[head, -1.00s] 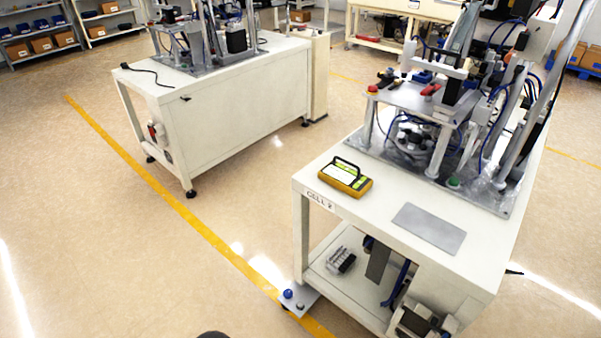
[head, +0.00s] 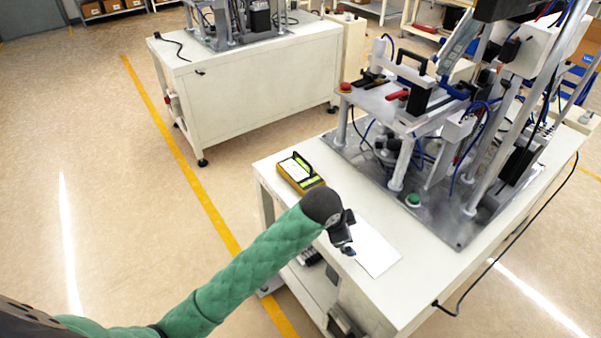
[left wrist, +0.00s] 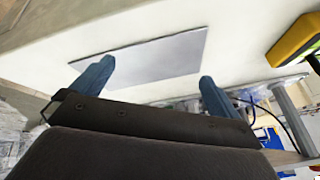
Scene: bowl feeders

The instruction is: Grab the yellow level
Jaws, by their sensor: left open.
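The yellow level (head: 300,172), with a black handle and a pale green-white face, lies on the near left corner of the white table. Part of it also shows at the right edge of the left wrist view (left wrist: 297,42). My left gripper (head: 347,246) is over the table, to the right of and nearer than the level, beside the grey plate. In the left wrist view its two blue fingertips (left wrist: 155,82) are wide apart with nothing between them. The gripper is apart from the level. My right gripper is not in view.
A flat grey plate (head: 376,250) lies on the white table (head: 420,290). A bowl feeder machine with posts and cables (head: 440,130) fills the table's back. A second white bench (head: 255,90) stands behind at left. The floor at left is clear, with a yellow line (head: 180,150).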

